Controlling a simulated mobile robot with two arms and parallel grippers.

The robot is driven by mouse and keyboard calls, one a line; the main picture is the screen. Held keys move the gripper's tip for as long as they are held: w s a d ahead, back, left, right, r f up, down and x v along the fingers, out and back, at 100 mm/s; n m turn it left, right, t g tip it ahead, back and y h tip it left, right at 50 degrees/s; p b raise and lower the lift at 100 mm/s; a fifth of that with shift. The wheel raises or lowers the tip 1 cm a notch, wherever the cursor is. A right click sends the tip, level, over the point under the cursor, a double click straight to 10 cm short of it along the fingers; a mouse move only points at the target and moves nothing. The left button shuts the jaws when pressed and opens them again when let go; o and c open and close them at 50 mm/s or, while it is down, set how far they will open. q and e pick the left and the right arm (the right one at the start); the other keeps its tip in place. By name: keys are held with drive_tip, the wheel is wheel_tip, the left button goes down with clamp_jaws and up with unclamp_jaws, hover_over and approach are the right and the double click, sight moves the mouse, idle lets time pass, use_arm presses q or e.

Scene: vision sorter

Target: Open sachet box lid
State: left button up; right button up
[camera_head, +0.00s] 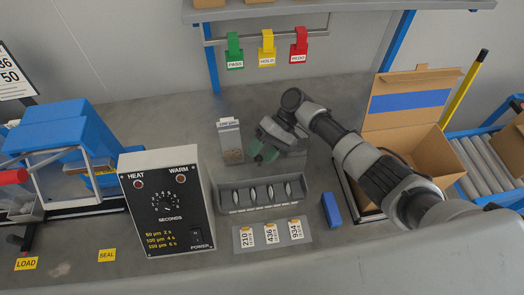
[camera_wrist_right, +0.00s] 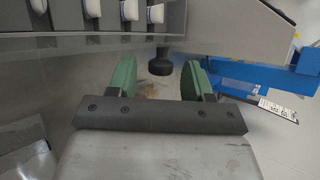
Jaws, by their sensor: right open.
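I cannot clearly make out the sachet box or its lid. A small upright pack (camera_head: 229,140) with a white printed label and brownish contents stands just left of my right gripper (camera_head: 265,151) in the head view. The gripper's green fingers are apart, with nothing visibly held. In the wrist view, the right gripper (camera_wrist_right: 159,80) is open. A black knob (camera_wrist_right: 160,63) shows between and beyond the fingertips; I cannot tell what it belongs to. Part of the bench behind the gripper is hidden by my arm. My left gripper is not in view.
A grey slotted tray (camera_head: 228,199) with several white-ended items stands in front of the gripper. Left is the heat control box (camera_head: 165,200). Numbered cards (camera_head: 270,234) and a blue block (camera_head: 332,209) lie nearer. An open cardboard box (camera_head: 412,122) stands right, partly behind my arm.

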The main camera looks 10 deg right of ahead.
drive_tip(key=b+v, duration=0.2)
drive_tip(key=v, duration=0.8)
drive_tip(key=shift+w+d+r+b, duration=0.2)
drive_tip(key=shift+d+b, duration=0.1)
